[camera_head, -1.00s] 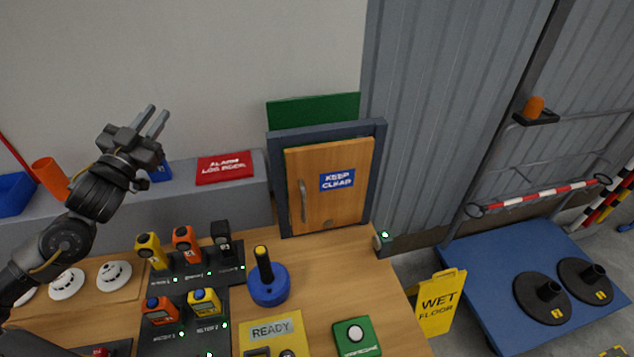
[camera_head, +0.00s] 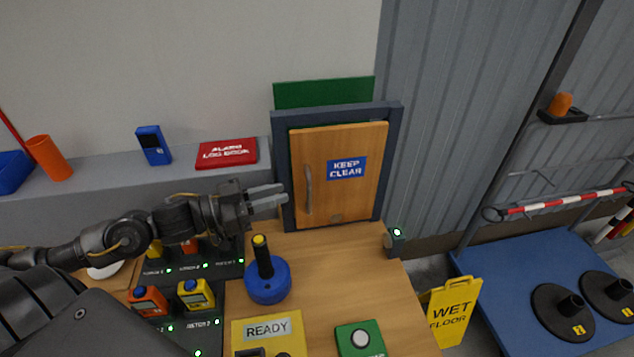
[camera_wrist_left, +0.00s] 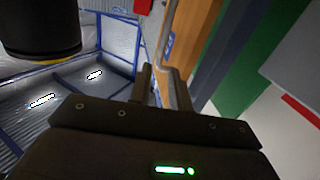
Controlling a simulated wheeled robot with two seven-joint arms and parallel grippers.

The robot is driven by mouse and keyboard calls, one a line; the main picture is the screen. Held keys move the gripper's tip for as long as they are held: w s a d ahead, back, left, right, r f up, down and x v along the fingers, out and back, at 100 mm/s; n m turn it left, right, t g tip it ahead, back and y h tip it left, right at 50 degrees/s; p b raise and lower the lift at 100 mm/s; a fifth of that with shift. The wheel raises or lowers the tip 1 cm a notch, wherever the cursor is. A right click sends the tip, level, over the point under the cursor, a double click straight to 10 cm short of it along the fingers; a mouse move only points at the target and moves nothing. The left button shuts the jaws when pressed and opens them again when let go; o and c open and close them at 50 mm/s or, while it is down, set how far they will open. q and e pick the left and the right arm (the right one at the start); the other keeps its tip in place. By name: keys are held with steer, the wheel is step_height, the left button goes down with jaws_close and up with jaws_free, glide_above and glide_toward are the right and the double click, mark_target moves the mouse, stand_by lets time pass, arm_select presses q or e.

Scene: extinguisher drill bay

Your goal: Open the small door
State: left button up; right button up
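The small wooden door (camera_head: 345,195) stands in a dark blue frame (camera_head: 393,165) at the back of the bench. In the left wrist view, the handle (camera_wrist_left: 166,35) shows beyond the gap between my fingertips (camera_wrist_left: 161,75). My right gripper is not seen.
A blue round base with a black stick (camera_head: 268,285) stands just below my left gripper. A yellow READY box (camera_head: 268,345), a green button box (camera_head: 360,338) and several gas meters (camera_head: 197,294) are on the bench. Clear bench lies before the door (camera_head: 335,270).

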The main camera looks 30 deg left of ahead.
mark_target(310, 180)
arm_select(q)
steer(key=p+x, duration=0.2)
steer(key=x, duration=0.6)
steer(key=shift+w+d+r+p, duration=0.1)
steer(key=shift+w+r+p, duration=0.1)
steer(key=shift+p, duration=0.15)
steer(key=shift+w+d+f, duration=0.2)
steer(key=shift+w+d, duration=0.3)
steer(key=shift+d, duration=0.05)
jaws_close()
